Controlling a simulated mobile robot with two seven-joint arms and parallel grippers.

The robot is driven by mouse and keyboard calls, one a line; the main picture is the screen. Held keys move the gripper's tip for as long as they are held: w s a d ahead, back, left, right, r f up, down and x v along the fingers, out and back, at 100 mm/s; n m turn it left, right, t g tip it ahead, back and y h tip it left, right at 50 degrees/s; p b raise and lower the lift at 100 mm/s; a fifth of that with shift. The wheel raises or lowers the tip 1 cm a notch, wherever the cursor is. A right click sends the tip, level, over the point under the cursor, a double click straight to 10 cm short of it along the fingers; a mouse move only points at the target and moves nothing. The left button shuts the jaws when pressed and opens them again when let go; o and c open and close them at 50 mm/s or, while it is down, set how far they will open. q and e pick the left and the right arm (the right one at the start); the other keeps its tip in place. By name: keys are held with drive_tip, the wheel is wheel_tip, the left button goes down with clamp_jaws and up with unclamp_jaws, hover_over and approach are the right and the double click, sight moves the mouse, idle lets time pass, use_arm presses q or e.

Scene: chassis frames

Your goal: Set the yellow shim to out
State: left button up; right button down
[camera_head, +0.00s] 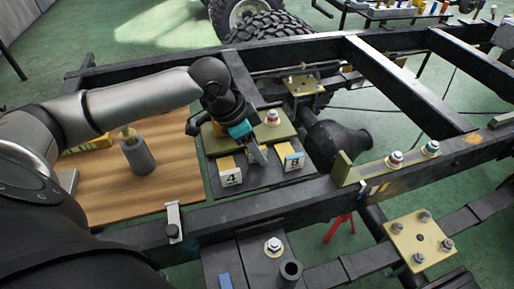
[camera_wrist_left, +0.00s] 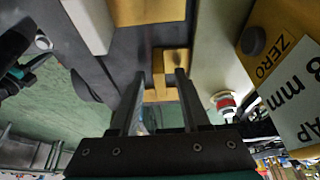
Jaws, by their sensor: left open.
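My left gripper (camera_head: 258,152) is over a dark plate between two yellow blocks with white labels, one marked 4 (camera_head: 231,172) and one marked 8 (camera_head: 292,161). In the left wrist view its two fingers (camera_wrist_left: 160,88) are apart. A small yellow piece, which looks like the yellow shim (camera_wrist_left: 176,62), lies just beyond and between the fingertips. I cannot tell whether the fingers touch it. In the head view the gripper hides this piece. The block with the labels "ZERO" and "8 mm" (camera_wrist_left: 290,85) fills the right of the wrist view. My right gripper is not in view.
A brass-coloured plate with a red and white bolt (camera_head: 272,118) stands behind the blocks. The black chassis rail (camera_head: 300,200) runs in front. A wooden board (camera_head: 175,180) with a grey cylinder (camera_head: 138,156) is at left. A dark round housing (camera_head: 338,142) is at right.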

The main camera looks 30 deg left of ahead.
use_arm(q)
clamp_jaws()
idle(1.3)
